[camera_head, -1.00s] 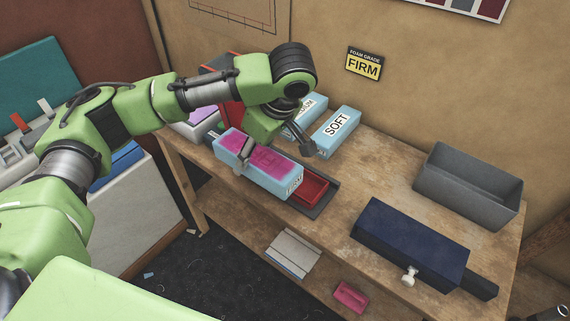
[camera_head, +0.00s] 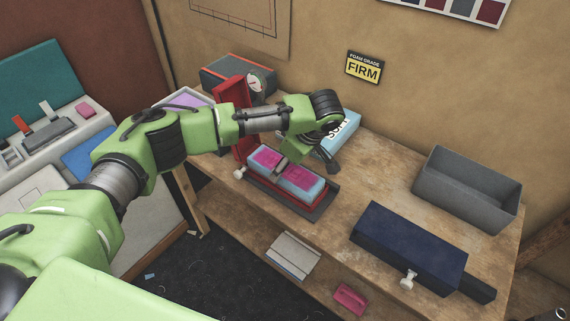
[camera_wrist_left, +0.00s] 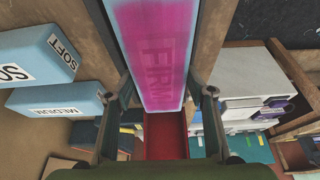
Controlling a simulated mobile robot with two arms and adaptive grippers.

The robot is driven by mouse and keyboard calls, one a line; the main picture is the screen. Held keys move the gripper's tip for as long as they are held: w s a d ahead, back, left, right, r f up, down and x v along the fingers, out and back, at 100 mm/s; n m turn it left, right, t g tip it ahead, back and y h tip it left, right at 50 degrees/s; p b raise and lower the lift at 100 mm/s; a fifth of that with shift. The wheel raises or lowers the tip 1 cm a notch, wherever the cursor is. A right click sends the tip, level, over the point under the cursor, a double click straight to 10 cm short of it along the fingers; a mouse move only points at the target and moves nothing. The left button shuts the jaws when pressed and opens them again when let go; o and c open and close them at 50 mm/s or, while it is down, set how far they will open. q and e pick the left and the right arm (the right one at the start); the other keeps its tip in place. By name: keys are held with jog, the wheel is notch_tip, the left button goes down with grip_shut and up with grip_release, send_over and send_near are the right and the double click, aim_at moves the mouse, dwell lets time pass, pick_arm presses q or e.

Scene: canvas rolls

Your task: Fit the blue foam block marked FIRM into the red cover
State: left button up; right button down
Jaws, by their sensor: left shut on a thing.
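The light blue FIRM foam block (camera_head: 309,182) has a magenta top and shows close up in the left wrist view (camera_wrist_left: 152,45), where FIRM is readable on the magenta. My left gripper (camera_head: 281,166) is shut across the block's middle; its fingers also flank it in the left wrist view (camera_wrist_left: 160,88). The red cover (camera_head: 312,206) is an open red box on the bench, with its red lid (camera_head: 243,148) upright at the left. The block lies lengthwise at the cover's opening and looks at least partly inside; its underside is hidden, so depth is unclear. My right gripper is not in view.
The SOFT block (camera_head: 345,131) stands behind my arm; the MEDIUM block (camera_wrist_left: 58,99) shows in the left wrist view. A navy box (camera_head: 410,240) and an open grey bin (camera_head: 466,190) stand on the right. Bare bench lies between the cover and the bin.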

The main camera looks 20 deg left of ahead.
pick_arm(q)
jog(key=shift+f, duration=0.1)
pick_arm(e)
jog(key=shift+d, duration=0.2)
pick_arm(q)
jog(key=o, duration=1.1)
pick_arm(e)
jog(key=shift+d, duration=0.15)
pick_arm(q)
jog(key=b+v, duration=0.1)
jog(key=v, duration=1.1)
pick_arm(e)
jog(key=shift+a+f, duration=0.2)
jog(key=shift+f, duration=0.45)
